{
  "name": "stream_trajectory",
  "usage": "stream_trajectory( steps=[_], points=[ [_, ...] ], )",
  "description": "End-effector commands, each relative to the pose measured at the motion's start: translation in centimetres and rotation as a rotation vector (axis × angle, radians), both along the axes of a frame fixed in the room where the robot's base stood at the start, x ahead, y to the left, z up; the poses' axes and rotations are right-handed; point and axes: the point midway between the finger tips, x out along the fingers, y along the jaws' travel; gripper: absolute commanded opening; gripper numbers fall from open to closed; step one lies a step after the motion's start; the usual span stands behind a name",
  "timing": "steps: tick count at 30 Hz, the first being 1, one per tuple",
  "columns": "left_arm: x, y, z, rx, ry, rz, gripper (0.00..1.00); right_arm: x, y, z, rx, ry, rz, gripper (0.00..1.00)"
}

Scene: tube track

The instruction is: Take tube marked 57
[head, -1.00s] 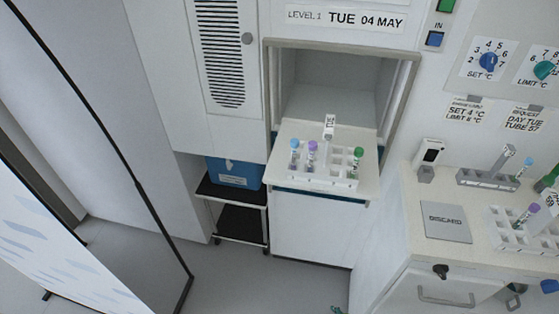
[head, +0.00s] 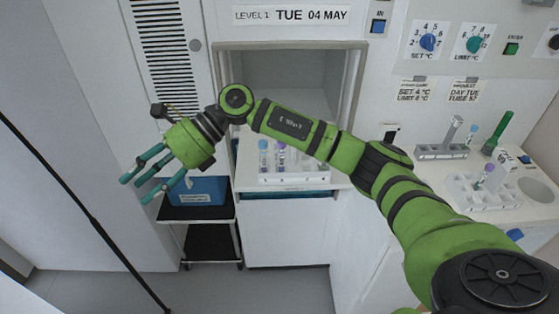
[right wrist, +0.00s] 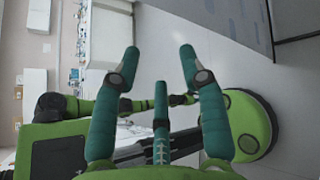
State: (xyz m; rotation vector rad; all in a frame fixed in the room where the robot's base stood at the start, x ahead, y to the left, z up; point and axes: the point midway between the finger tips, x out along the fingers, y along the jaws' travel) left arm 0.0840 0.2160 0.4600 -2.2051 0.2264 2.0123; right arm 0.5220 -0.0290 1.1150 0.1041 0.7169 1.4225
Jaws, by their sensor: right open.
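A white tube rack (head: 290,179) stands on the shelf of the open hatch in the head view. A blue-capped tube (head: 263,156) and a purple-capped tube (head: 280,158) stand upright in its left part. My right forearm covers the rack's right part. The tube numbers are too small to read. My right gripper (head: 138,190) is open and empty, left of the hatch and apart from the rack. Its spread teal fingers also show in the right wrist view (right wrist: 160,62), with nothing between them. My left gripper is out of view.
The right counter holds another rack (head: 478,199) with a purple-capped tube (head: 488,171) and a grey holder (head: 440,152). A blue box (head: 200,191) sits on a black cart (head: 190,214) below my gripper.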

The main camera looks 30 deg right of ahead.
Motion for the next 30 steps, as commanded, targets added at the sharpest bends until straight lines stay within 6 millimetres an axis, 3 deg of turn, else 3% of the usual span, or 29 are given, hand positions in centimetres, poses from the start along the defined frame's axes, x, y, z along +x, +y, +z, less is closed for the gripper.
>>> stream_trajectory(
  steps=[5,9,12,17,30],
  points=[
    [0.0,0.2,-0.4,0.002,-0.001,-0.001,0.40,0.1,-10.9,0.4,-0.559,-0.204,0.162,0.43],
    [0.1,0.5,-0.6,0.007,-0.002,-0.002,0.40,-0.4,-19.9,2.9,-0.905,-0.219,0.201,0.43],
    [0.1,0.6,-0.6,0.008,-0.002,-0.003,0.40,-1.2,-24.2,4.7,-1.060,-0.194,0.204,0.43],
    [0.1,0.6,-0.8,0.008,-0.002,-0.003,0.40,-2.0,-27.1,5.8,-1.159,-0.163,0.205,0.43],
    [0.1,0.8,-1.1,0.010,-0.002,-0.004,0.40,-2.1,-27.3,0.0,-1.163,-0.160,0.206,0.43]
  ],
)
